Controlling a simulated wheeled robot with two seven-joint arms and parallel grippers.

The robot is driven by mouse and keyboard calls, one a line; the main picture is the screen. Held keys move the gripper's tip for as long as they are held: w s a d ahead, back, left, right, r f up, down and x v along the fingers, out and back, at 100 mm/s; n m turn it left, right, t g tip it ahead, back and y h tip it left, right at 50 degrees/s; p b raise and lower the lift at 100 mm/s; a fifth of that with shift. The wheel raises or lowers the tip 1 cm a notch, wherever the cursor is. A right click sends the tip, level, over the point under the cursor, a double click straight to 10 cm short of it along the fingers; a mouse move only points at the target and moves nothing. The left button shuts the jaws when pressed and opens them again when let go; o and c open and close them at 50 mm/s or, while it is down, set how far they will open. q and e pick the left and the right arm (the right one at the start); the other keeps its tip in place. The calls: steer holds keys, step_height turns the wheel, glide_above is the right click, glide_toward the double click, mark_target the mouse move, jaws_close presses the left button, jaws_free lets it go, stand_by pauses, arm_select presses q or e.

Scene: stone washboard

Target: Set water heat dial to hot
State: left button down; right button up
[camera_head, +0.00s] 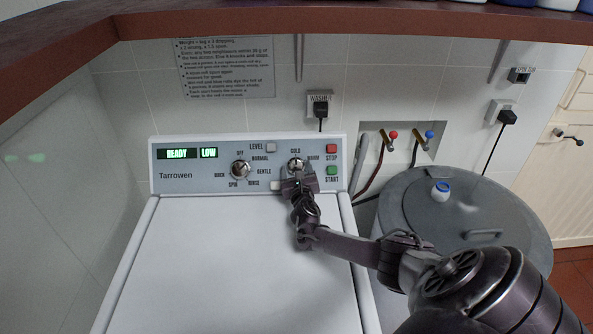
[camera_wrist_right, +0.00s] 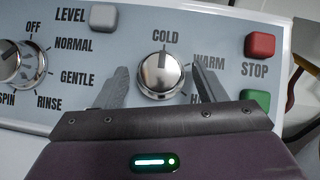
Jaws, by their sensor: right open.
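The water heat dial is a round silver knob (camera_wrist_right: 160,75) with COLD above it, WARM to its right and a partly hidden label starting with H at lower right. Its pointer mark is up, toward COLD. In the head view the dial (camera_head: 296,164) shows just beyond my right gripper (camera_head: 298,173). In the right wrist view my right gripper (camera_wrist_right: 160,88) is open, with one finger on each side of the dial; I cannot tell if they touch it. My left gripper is not in view.
The dial is on the washer's control panel (camera_head: 205,186). A cycle dial (camera_head: 240,170) and LEVEL button (camera_head: 271,146) lie left. The red STOP button (camera_head: 331,149) and green START button (camera_head: 332,170) are close on the right. A wooden shelf (camera_head: 350,20) hangs above.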

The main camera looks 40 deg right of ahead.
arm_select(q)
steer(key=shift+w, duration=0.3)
arm_select(e)
steer(key=shift+w+d, duration=0.1)
steer(key=c, duration=1)
